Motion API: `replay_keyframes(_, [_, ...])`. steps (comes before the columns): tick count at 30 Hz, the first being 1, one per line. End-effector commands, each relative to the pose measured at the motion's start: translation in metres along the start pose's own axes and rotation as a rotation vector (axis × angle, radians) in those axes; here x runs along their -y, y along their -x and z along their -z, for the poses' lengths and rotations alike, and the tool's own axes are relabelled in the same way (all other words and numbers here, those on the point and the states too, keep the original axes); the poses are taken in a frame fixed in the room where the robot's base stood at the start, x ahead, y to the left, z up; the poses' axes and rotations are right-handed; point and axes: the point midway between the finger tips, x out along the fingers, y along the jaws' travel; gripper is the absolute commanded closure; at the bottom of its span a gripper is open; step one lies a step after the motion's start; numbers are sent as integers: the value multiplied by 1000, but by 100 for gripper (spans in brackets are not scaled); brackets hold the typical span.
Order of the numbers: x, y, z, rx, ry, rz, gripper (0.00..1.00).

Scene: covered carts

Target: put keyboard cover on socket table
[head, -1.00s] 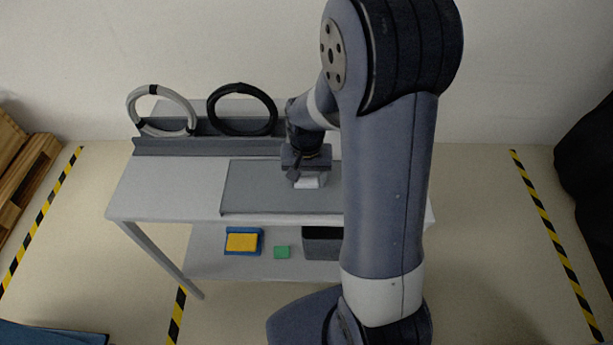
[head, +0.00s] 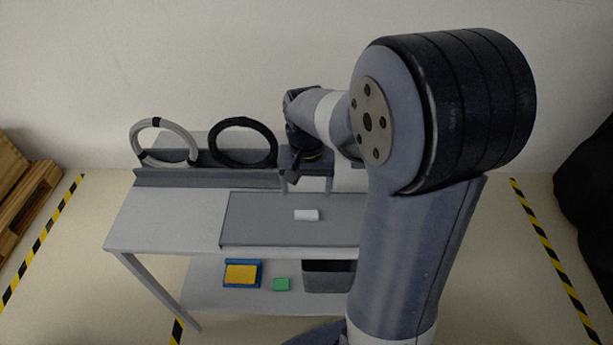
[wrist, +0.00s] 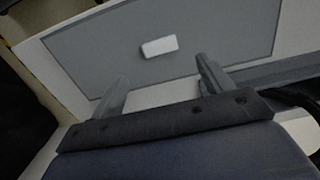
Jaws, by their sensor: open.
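A small white block (head: 306,214), which I take to be the keyboard cover, lies flat on the grey mat of the table (head: 165,215). It also shows in the wrist view (wrist: 159,46), lying on the mat with clear space around it. My gripper (head: 306,188) is open and empty, above and behind the block in the head view. In the wrist view its two fingers (wrist: 163,75) are spread apart, with the block beyond them and not touching. No label shows whether this is the socket table.
A white ring (head: 163,143) and a black ring (head: 243,142) stand in a grey rack (head: 205,178) along the table's back. The lower shelf holds a blue tray with a yellow block (head: 241,274), a green block (head: 282,284) and a dark bin (head: 328,277).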

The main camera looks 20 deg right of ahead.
Motion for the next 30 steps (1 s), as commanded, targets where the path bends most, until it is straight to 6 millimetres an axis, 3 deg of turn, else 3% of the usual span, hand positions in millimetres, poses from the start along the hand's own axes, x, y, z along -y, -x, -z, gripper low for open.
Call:
replay_keyframes(3, [0, 18, 0, -2, 0, 1, 24])
replay_keyframes(7, [0, 28, 0, 0, 0, 0, 24])
replay_keyframes(19, [0, 30, 0, 2, 0, 0, 24])
replay_keyframes(25, [0, 13, -1, 5, 0, -2, 24])
replay_keyframes(30, [0, -19, -1, 7, 0, -2, 24])
